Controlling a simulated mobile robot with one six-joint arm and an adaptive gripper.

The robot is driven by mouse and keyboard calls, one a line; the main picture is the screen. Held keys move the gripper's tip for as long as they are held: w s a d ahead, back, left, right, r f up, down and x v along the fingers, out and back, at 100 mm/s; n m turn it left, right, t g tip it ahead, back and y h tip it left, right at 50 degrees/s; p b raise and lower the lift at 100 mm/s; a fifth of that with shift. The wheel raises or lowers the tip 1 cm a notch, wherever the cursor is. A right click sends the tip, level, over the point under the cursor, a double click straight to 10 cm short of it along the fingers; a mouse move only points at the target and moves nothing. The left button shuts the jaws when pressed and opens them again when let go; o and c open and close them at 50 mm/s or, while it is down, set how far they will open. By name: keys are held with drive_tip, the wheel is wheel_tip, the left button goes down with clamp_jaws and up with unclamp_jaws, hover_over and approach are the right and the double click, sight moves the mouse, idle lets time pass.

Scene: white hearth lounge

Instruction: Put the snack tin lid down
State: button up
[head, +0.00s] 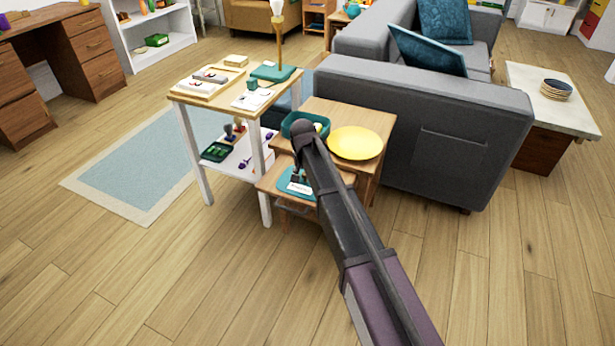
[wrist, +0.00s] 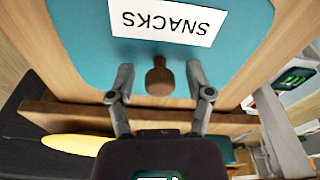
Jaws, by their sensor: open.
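The snack tin lid (wrist: 75,50) is a teal plate with a white SNACKS label (wrist: 166,20) and a round brown knob (wrist: 159,80). It lies flat over the low wooden stand (head: 268,183), and its teal edge shows small in the head view (head: 284,180). My gripper (wrist: 160,84) is open, with one finger on each side of the knob and a gap visible on both sides. In the head view my arm hides part of the lid. I cannot tell whether anything is under the lid.
A yellow plate (head: 356,143) and a green tray (head: 291,122) are on the wooden side table (head: 320,107) just behind. A taller table (head: 180,95) with trays stands to the left. The grey sofa (head: 450,160) is on the right. Floor in front is clear.

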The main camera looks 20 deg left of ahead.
sight(306, 185)
drive_tip(key=shift+r, duration=0.15)
wheel_tip(306, 185, up, 12)
drive_tip(key=s+p, duration=0.1)
drive_tip(key=p, duration=1.1)
drive_tip(key=shift+s, duration=0.2)
idle(0.6)
drive_tip(key=shift+d, duration=0.1)
drive_tip(key=s+d, duration=0.2)
drive_tip(key=d, duration=1.1)
drive_tip(key=s+d, duration=0.2)
drive_tip(key=d, duration=1.1)
drive_tip(key=s+d, duration=0.5)
drive_tip(key=d, duration=0.4)
drive_tip(key=s+d+m+g, duration=0.1)
drive_tip(key=s+d, duration=0.5)
drive_tip(key=d, duration=0.3)
drive_tip(key=shift+s, duration=0.2)
